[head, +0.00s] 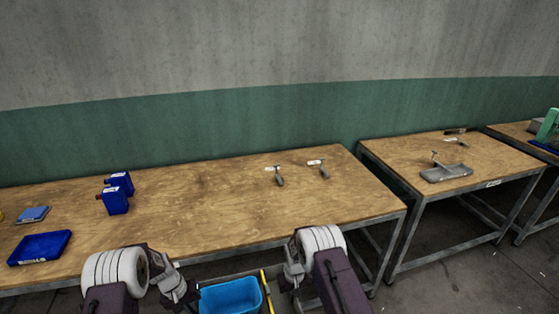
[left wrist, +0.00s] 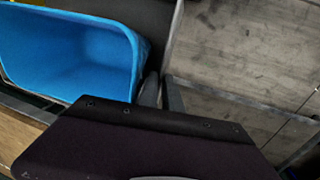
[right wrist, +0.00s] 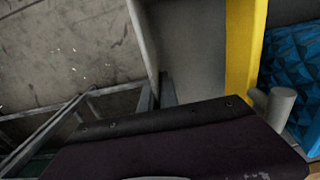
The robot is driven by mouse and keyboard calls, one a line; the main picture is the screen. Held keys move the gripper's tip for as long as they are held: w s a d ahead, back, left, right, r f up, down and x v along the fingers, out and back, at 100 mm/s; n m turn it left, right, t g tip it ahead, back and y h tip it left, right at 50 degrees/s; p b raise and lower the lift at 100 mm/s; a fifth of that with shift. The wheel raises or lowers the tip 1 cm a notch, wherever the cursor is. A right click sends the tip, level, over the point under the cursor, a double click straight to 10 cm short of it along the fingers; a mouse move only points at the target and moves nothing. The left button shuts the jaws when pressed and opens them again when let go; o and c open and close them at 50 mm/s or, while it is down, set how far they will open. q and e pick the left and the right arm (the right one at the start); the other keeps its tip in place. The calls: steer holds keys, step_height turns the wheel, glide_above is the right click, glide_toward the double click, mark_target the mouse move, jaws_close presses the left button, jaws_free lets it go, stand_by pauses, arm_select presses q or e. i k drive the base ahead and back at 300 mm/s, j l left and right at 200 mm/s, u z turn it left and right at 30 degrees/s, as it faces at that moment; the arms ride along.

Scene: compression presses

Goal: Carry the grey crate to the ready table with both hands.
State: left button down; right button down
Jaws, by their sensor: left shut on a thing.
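The grey crate's wall shows as a grey edge in the left wrist view (left wrist: 173,45) and in the right wrist view (right wrist: 143,40). My left gripper (head: 178,288) is shut on one wall, with a finger on each side of it. My right gripper (head: 293,275) grips the opposite wall in the same way. A blue bin (head: 230,296) and a yellow strip (head: 267,290) show between the grippers and appear to be in the crate. Most of the crate is hidden below the head view. I cannot tell which table is the ready table.
A long wooden table (head: 220,205) stands in front, with blue bottles (head: 115,195), a blue tray (head: 40,248) and two small tools (head: 279,178). A second table (head: 400,155) bears a grey tray (head: 446,173). A gap separates these tables. Bare floor (head: 450,270) lies at the lower right.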

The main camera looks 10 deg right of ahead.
mark_target(505, 155)
steer(key=l, duration=2.85)
steer(key=i+l, duration=0.15)
steer(key=l, duration=5.5)
steer(key=i+l, duration=0.1)
steer(key=l, duration=0.95)
steer(key=i+l, duration=0.15)
steer(key=l, duration=0.35)
